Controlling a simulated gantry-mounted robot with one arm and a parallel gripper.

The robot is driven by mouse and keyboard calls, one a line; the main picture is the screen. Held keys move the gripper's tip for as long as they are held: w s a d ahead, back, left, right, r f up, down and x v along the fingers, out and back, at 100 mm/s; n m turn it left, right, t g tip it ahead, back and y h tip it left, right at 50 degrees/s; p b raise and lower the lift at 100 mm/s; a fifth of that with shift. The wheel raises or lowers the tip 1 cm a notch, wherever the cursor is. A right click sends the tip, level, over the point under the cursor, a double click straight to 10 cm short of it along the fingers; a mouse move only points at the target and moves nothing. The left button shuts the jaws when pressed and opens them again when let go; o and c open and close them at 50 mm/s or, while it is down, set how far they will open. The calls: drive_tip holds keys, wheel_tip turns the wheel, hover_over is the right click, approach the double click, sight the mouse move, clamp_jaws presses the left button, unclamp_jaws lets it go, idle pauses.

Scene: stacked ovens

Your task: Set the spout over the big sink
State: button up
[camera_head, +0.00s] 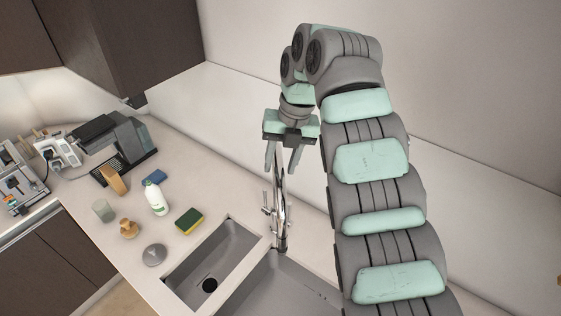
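The chrome faucet (281,213) stands at the back of the counter, close to the divider between the two basins. Its upper part runs up toward my gripper, and its top is partly hidden there, so I cannot tell clearly which way the spout points. The big sink (283,291) is at the bottom, cut off by the frame and partly hidden by my arm. The small sink (226,247) with a dark drain is left of it. My gripper (283,169) points down with its fingers spread, above the faucet's top; I cannot tell whether they touch it.
Left of the small sink are a yellow-green sponge (189,221), a white bottle (155,198), a grey round lid (154,255), a wooden brush (129,229) and a glass (103,211). A coffee machine (117,142) stands farther back. A wall is behind the faucet.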

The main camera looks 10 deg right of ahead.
drive_tip(key=shift+o, duration=0.2)
drive_tip(key=shift+r, duration=0.1)
wheel_tip(320, 180, up, 11)
drive_tip(key=d+p, duration=0.2)
drive_tip(key=p, duration=1)
drive_tip(key=shift+f, duration=0.2)
drive_tip(key=shift+s+f, duration=0.1)
